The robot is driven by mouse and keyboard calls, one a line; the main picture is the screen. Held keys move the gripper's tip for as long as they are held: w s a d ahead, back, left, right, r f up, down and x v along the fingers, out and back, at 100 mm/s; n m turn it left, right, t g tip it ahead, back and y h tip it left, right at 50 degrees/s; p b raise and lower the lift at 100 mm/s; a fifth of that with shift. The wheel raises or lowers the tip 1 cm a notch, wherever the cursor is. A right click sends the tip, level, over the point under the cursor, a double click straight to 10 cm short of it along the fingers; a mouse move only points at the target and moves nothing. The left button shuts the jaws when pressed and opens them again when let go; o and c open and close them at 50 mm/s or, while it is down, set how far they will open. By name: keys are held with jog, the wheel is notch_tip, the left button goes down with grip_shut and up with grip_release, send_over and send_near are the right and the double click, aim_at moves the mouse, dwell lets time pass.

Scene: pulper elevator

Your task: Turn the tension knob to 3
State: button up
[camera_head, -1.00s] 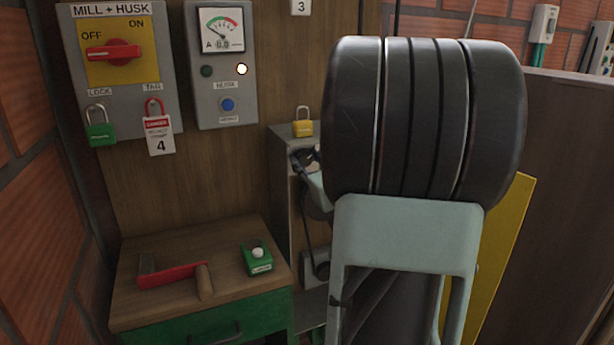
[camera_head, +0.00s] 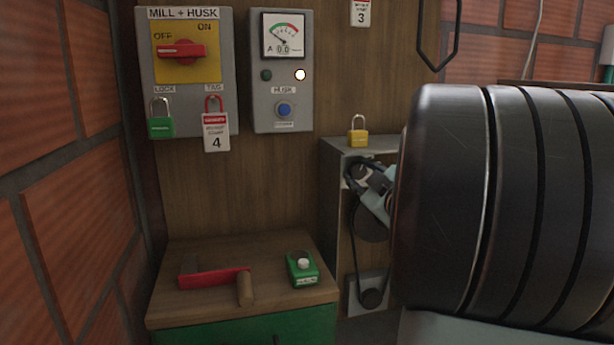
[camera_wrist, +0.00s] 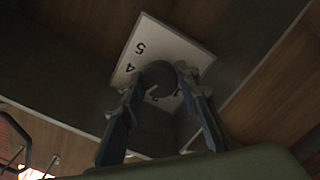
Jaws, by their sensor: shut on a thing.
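In the wrist view the dark round tension knob (camera_wrist: 159,75) sits on a pale square dial plate (camera_wrist: 193,50) with the numbers 5 and 4 legible. Other marks near the knob are partly covered, and its pointer position cannot be read. My gripper (camera_wrist: 162,82) has its two fingers on either side of the knob, shut on it. In the head view my gripper (camera_head: 362,180) reaches the open grey belt box (camera_head: 333,205), beside the upper pulley. My large dark arm link hides much of the right side, and the knob is not clear there.
A yellow padlock (camera_head: 358,131) stands on top of the belt box. A black belt (camera_head: 355,255) runs down to a lower pulley. Switch panels hang above.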

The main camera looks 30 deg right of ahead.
dwell(0.3)
jog(key=o, duration=1.2)
jog(key=shift+c, duration=0.2)
jog(key=shift+r+p, duration=0.1)
jog(key=shift+p, duration=0.2)
